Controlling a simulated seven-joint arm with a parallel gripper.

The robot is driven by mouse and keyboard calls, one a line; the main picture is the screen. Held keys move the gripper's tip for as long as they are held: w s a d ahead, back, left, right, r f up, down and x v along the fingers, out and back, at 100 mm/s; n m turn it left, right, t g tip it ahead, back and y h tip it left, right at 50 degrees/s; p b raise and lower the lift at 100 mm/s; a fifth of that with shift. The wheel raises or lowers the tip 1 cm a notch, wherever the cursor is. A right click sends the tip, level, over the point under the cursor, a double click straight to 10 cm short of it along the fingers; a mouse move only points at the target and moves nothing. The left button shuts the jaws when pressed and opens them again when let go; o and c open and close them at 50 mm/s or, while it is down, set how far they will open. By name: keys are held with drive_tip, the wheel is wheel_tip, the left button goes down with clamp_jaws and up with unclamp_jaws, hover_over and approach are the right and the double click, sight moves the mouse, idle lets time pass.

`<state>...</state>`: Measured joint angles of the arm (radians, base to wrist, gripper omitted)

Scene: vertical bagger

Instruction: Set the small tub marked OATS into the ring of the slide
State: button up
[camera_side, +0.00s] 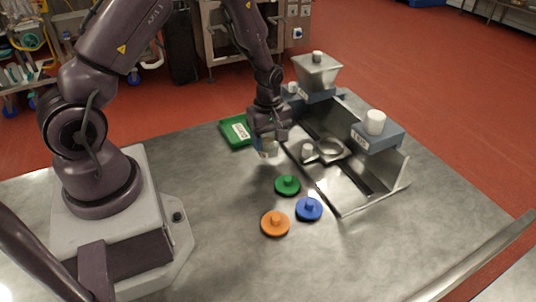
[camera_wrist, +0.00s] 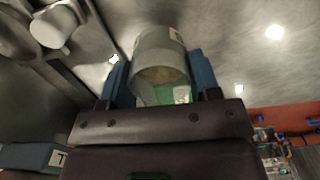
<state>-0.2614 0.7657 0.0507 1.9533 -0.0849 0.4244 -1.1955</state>
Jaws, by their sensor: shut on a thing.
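My gripper (camera_side: 266,153) is shut on a small grey tub (camera_wrist: 160,58). In the wrist view the tub sits between the two blue fingers, its open-looking end facing the camera and a pale label partly showing at its top edge. I cannot read the label. In the side view the tub (camera_side: 268,147) is mostly hidden by the fingers and looks held above the table, left of the bagger. The slide's metal ring (camera_side: 331,150) lies in the bagger's channel, to the right of my gripper. A white knob (camera_side: 307,149) stands on the slide's near-left end; the ring looks empty.
A green tray (camera_side: 228,129) with a label lies behind my gripper. Green (camera_side: 288,187), blue (camera_side: 309,211) and orange (camera_side: 275,226) knobbed discs lie on the table in front. The bagger has a metal hopper (camera_side: 316,75) and a labelled blue-grey block (camera_side: 377,139) with a white knob.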

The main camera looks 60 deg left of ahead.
wheel_tip(320, 180, up, 7)
idle(0.8)
idle(1.1)
wheel_tip(320, 180, up, 7)
drive_tip(key=m, duration=0.6)
hover_over(331, 148)
wheel_tip(331, 148, down, 4)
drive_tip(key=shift+a+f, duration=0.1)
drive_tip(key=shift+f, duration=3.9)
drive_tip(key=shift+f, duration=0.1)
drive_tip(key=shift+f, duration=0.2)
